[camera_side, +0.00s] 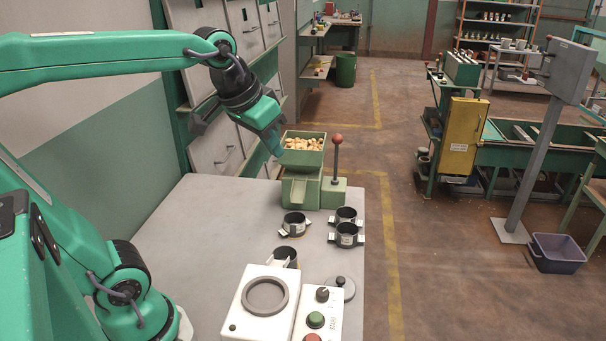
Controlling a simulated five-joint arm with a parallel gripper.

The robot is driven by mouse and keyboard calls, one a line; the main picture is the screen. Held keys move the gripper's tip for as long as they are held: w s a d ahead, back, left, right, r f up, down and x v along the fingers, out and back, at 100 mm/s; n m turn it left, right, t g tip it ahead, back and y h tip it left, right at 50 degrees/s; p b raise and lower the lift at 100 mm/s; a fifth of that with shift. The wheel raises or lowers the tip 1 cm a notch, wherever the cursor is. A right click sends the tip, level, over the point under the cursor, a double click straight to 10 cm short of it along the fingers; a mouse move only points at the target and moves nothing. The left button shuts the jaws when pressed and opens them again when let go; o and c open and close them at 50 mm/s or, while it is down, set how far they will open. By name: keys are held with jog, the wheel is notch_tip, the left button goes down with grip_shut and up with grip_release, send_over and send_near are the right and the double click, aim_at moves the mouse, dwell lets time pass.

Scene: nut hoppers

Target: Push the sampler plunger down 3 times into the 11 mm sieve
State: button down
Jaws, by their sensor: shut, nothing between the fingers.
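The sampler is a green hopper (303,158) full of nuts on a green base, at the far end of the grey table. Its plunger (336,155) is a thin rod with a red ball knob, standing upright on a green block at the right. The knob is up and nothing touches it. Sieves stand in front: one dark ring (294,225) just before the chute, two more (346,214) (347,235) to its right, and another (284,257) nearer. Their size labels are too small to read. My gripper (277,148) is shut and empty, left of the hopper.
A white machine with a grey ring (265,295) and a control box with buttons (317,319) stand at the table's near end. Cabinets (213,150) line the left wall. The table's left part is clear.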

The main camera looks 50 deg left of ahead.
jog(key=w+a+r+n, duration=0.1)
jog(key=w+a, duration=0.3)
jog(key=w, duration=0.5)
jog(key=w+a+r+n, duration=0.1)
jog(key=w+a+r, duration=0.1)
jog(key=w+a, duration=0.3)
jog(key=w+a+r+y, duration=0.1)
jog(key=w+a, duration=0.4)
jog(key=w, duration=0.8)
jog(key=shift+a+r+n+g, duration=0.15)
jog(key=shift+a+n+g, duration=0.15)
jog(key=shift+n, duration=0.1)
jog(key=x, duration=1)
jog(key=shift+f, duration=0.2)
jog(key=shift+s+f, duration=0.25)
jog(key=shift+s+d+f, duration=0.1)
jog(key=shift+s+f, duration=0.15)
jog(key=shift+f, duration=0.45)
jog(key=shift+s+d+f, duration=0.15)
jog(key=shift+s+f, duration=0.1)
jog(key=shift+f, duration=0.45)
